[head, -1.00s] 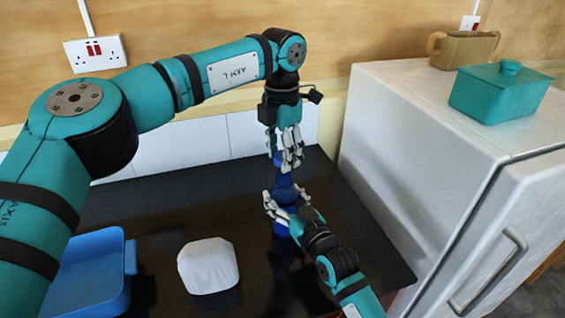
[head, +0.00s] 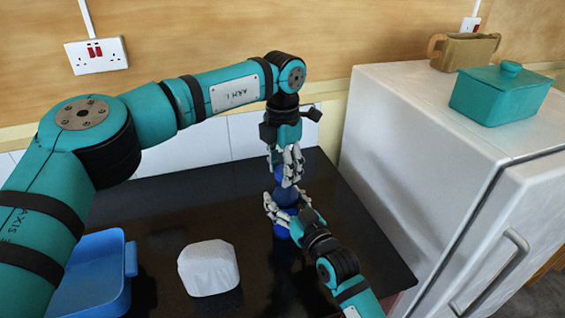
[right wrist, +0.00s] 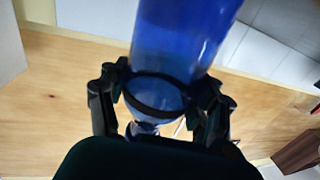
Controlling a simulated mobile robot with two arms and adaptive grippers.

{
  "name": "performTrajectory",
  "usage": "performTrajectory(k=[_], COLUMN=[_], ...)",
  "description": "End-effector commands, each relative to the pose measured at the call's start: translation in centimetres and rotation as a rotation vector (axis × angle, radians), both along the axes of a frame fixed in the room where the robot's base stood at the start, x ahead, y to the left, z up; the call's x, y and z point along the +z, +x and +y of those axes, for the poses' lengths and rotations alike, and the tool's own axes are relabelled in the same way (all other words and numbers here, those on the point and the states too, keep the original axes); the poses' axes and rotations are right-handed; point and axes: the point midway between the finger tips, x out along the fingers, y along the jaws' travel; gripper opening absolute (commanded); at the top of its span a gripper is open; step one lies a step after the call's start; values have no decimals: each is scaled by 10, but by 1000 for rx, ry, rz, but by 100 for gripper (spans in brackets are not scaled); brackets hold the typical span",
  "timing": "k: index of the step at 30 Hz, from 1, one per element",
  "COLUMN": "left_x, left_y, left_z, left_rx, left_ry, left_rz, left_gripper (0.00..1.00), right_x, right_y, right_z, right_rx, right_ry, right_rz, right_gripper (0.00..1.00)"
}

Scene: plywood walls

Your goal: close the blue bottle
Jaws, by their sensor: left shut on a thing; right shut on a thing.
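The blue bottle (head: 286,196) stands upright on the dark counter near its back right part. My right gripper (head: 281,213) is shut around the bottle's body from the front right. In the right wrist view the blue bottle (right wrist: 183,40) lies between the two fingers of my right gripper (right wrist: 163,90). My left gripper (head: 288,178) points straight down over the bottle's top, its fingers shut at the neck. A small blue piece, seemingly the cap, shows between them. The fingers hide most of it, so I cannot tell how it sits on the neck.
A blue bin (head: 90,280) is at the front left of the counter. A white rounded block (head: 209,268) lies near the middle front. A white fridge (head: 410,150) bounds the right side, with a teal lidded box (head: 500,95) and a brown pot (head: 463,50) on top.

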Motion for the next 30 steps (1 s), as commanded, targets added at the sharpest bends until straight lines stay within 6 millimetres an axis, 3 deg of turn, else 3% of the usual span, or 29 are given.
performTrajectory(k=[30], left_x=[-10], left_y=[0], left_z=[0], left_rx=[-1], left_ry=[1], left_rz=[-2], left_gripper=[34], right_x=[-2], right_y=[0], right_z=[0], right_rx=[0], right_ry=[-1], right_rz=[3], right_gripper=[5])
